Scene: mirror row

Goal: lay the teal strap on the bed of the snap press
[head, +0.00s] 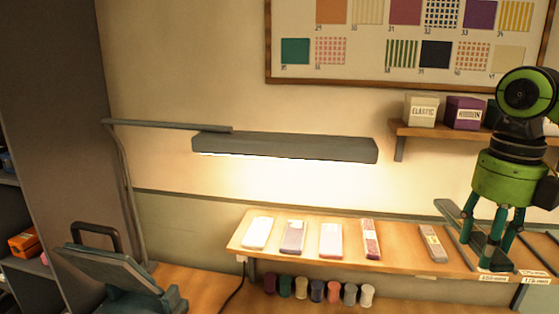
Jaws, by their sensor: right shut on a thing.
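My right gripper (492,262) points down over the right end of the wooden shelf, with dark teal fingers. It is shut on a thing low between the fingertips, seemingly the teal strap. The strap's shape is mostly hidden by the fingers and hard to tell from them. A blue-grey machine with a dark loop handle, apparently the snap press (110,274), stands at the lower left on the bench. It is far from the right gripper, and its bed cannot be made out clearly. My left gripper is not in view.
Thread spools (317,291) stand below. A lamp (285,148) hangs above the shelf. Small boxes (463,113) sit on an upper shelf beside my right arm.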

